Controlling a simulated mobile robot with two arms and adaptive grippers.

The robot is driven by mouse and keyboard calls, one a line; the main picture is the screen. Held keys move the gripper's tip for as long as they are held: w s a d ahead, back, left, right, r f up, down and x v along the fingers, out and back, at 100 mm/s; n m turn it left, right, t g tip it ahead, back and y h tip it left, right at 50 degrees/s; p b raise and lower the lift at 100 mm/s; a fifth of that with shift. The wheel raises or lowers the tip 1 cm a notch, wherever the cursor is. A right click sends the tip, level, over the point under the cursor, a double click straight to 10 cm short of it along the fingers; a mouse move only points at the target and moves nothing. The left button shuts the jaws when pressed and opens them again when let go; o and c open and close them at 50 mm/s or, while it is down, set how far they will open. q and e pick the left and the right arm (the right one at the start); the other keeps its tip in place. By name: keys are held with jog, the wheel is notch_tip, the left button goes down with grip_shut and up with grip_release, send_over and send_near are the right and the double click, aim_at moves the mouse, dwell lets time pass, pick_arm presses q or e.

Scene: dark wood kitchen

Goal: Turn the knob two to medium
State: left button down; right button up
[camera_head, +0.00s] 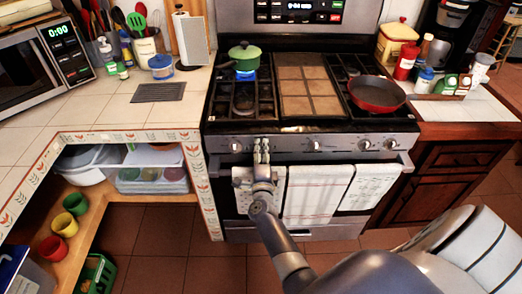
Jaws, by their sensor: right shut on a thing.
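The stove's front panel (340,146) carries a row of knobs. The far-left knob (236,146) shows to the left of my right gripper (262,146), and the middle knob (316,146) and two right-hand knobs (364,145) (390,144) show to its right. My right gripper reaches up to the panel at the second knob's place and is shut on that knob. The gripper hides the knob, so its angle cannot be read. My left gripper is out of view.
A green pot (244,56) sits on the back left burner, with blue flame below. A red pan (377,94) sits at the right burners. Towels (316,194) hang on the oven handle beside my right arm. A microwave (40,62) stands far left.

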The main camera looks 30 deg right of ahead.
jog(key=shift+d+r, duration=0.15)
dwell(0.4)
jog(key=o, duration=0.7)
jog(key=shift+o, duration=1.3)
